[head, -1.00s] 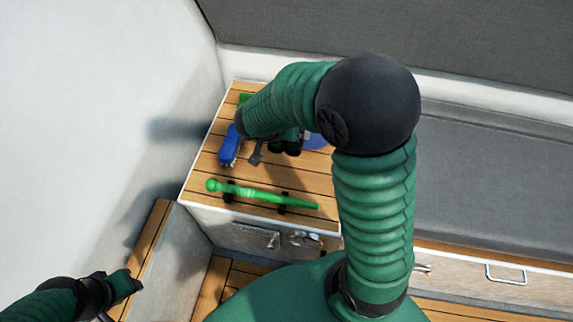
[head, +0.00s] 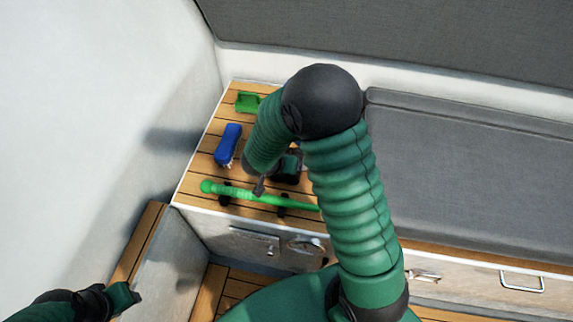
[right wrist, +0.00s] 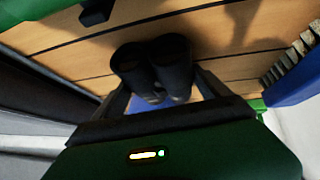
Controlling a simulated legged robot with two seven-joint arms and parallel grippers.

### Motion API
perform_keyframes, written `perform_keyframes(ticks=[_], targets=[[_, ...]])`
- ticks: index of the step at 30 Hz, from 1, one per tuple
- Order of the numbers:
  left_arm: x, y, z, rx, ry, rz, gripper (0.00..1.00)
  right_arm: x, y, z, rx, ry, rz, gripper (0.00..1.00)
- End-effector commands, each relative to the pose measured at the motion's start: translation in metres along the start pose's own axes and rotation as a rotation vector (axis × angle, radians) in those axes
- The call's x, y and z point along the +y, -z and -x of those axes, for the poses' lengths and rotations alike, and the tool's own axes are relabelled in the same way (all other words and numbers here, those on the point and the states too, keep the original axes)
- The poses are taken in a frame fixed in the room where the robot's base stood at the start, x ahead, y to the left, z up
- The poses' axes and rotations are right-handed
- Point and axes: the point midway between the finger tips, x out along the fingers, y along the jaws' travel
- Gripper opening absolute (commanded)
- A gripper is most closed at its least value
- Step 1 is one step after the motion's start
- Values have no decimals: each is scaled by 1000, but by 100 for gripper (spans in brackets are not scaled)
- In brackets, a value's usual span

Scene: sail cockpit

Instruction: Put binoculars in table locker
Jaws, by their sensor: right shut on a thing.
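The binoculars (right wrist: 152,68) are dark and sit between the two fingers of my right gripper (right wrist: 160,90) in the right wrist view. The gripper is shut on them, over the slatted wooden table top (head: 208,165). In the head view my forearm covers much of this, and the dark binoculars (head: 287,168) show only partly. I cannot tell how high they are above the slats. The table locker's pale front (head: 225,232) has metal fittings below the top. My left gripper (head: 130,296) is at the lower left, far from the table; its jaws are unclear.
A green handle-like bar (head: 250,195) lies along the table's front edge on dark supports. A blue brush (head: 228,143) lies on the left, and a small green tray (head: 247,102) is at the back. A grey bench cushion (head: 450,170) is to the right.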

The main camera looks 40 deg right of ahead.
Motion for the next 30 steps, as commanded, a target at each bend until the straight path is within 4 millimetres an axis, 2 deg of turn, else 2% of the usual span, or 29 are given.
perform_keyframes(ticks=[10, 11, 13, 19, 23, 26, 30], targets=[[0, -1, -5, 0, 0, 0, 36, -1, 0, -2, 3, 1, -1, 13], [0, -1, -3, 0, 0, 0, 36, 0, 0, -1, 1, 1, 0, 90], [0, -1, -3, 0, 0, 0, 36, 0, 0, -1, 0, 1, 0, 99], [0, 0, -3, 0, 0, 0, 36, 0, 0, -1, 0, 0, 0, 100], [0, 1, 5, 1, 0, 0, 36, 0, 3, 5, 0, 1, 0, 100], [0, 2, 10, 0, 0, 0, 36, 0, 4, 25, 3, 3, 0, 100], [0, 5, 22, 0, 0, 0, 36, 0, 5, 64, 4, 5, 1, 100]])
